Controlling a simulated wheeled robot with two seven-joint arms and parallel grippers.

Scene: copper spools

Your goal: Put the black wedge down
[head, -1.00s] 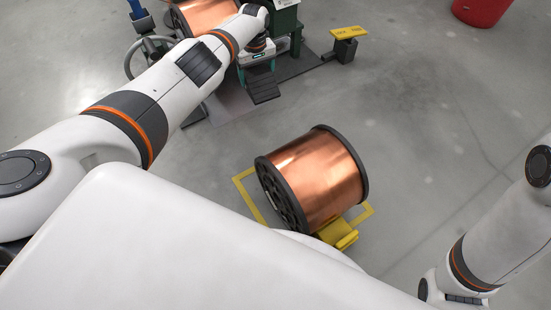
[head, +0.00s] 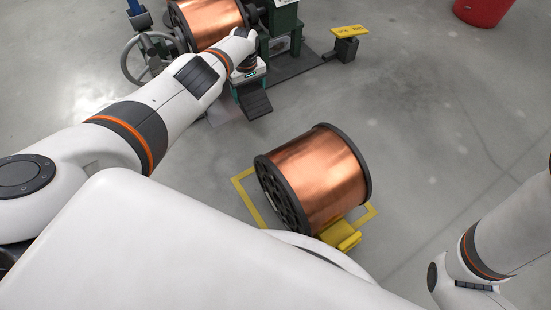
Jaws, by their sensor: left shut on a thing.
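My left gripper (head: 249,83) is at the end of the white arm coming in from the left, in the upper middle of the head view. It is shut on the black wedge (head: 256,104), a dark ribbed block sticking out towards the viewer. The wedge is in front of the green machine; I cannot tell whether it touches the floor. The fingertips are small and partly hidden by the gripper body. My right arm shows at the lower right, but its gripper is out of view.
A copper spool (head: 318,182) with black flanges stands inside yellow floor markings, with a yellow block (head: 340,235) against it. Another copper spool (head: 208,20) is at the green machine (head: 281,22). A yellow-topped pedal (head: 349,33) and red bin (head: 483,10) stand farther right. Floor between is clear.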

